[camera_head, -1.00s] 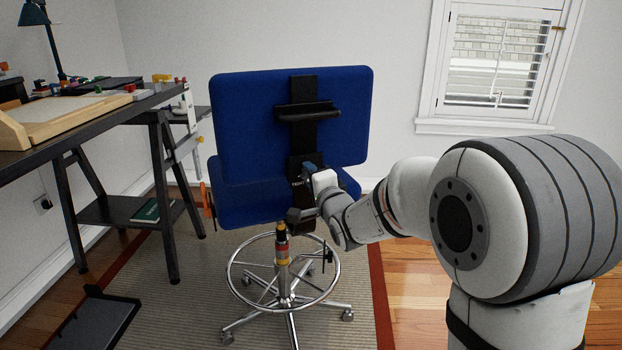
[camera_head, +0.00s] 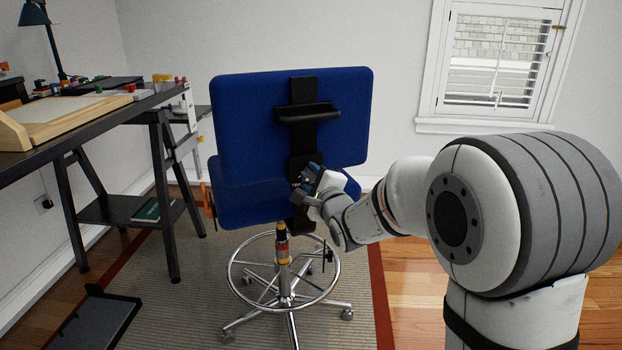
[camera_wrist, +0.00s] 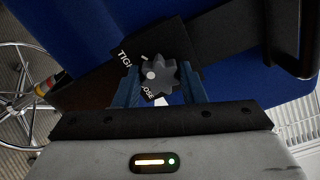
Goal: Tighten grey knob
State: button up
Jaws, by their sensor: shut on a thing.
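The grey knob (camera_wrist: 168,74) is a lobed, star-shaped knob with a pale dot, on the black bracket (camera_wrist: 228,38) of the blue chair (camera_head: 292,115). White lettering beside it reads "TIGH" and, partly hidden, what looks like "LOOSE". My gripper (camera_wrist: 162,88) has blue fingers on both sides of the knob and is shut on it. In the head view, my gripper (camera_head: 309,176) is at the lower back of the chair, rolled at a tilt, and the knob is hidden behind it or too small to tell.
A chrome foot ring (camera_head: 240,284) and wheeled base stand below. A black desk (camera_head: 80,128) with blocks and a wooden tray is at the left. A black tray-like object (camera_head: 98,318) lies on the floor. Open wood floor (camera_head: 410,290) shows at the right.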

dwell(0.3)
jog(key=o, duration=1)
jog(key=p+v, duration=0.1)
jog(key=v, duration=0.6)
jog(key=shift+s+d, duration=0.15)
jog(key=shift+s, duration=0.2)
